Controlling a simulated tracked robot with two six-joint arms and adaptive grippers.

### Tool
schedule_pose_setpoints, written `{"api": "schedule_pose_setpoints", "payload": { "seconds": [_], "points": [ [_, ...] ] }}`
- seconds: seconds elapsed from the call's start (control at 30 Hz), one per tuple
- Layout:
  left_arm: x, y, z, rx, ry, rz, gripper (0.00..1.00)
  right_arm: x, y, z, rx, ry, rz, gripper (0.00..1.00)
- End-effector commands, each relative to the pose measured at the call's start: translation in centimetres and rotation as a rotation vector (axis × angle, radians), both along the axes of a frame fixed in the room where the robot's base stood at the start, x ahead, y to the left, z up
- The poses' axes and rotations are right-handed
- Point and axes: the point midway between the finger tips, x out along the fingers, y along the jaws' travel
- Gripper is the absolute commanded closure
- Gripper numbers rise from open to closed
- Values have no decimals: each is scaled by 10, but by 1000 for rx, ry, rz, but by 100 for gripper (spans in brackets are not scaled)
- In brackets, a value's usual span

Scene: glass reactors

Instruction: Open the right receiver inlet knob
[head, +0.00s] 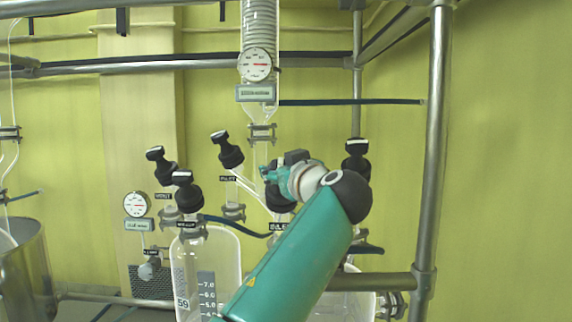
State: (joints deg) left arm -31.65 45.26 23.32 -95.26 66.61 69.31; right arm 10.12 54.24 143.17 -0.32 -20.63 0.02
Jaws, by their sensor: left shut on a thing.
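My left gripper (271,176) is shut on a black knob (279,203) above the glass vessels. The knob shows below and behind the gripper and is partly covered by it. My right gripper is not in the view.
Other black knobs stand close by: one upper left (228,150), two farther left (160,164) (183,190), and one to the right (357,160) behind my wrist. A glass coil condenser (261,25) with a gauge hangs above. A metal post (433,150) stands right.

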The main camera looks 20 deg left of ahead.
Motion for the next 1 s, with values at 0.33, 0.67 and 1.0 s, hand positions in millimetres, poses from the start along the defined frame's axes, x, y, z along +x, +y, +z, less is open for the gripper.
{"api": "schedule_pose_setpoints", "payload": {
  "seconds": [0.33, 0.67, 1.0],
  "points": [
    [0, -3, 0, -11, -4, 11, 85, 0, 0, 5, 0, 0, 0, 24],
    [1, -3, -1, -10, -4, 11, 85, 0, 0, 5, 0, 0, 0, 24],
    [0, -2, 0, -10, -4, 15, 24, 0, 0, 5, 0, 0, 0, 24]
  ]
}}
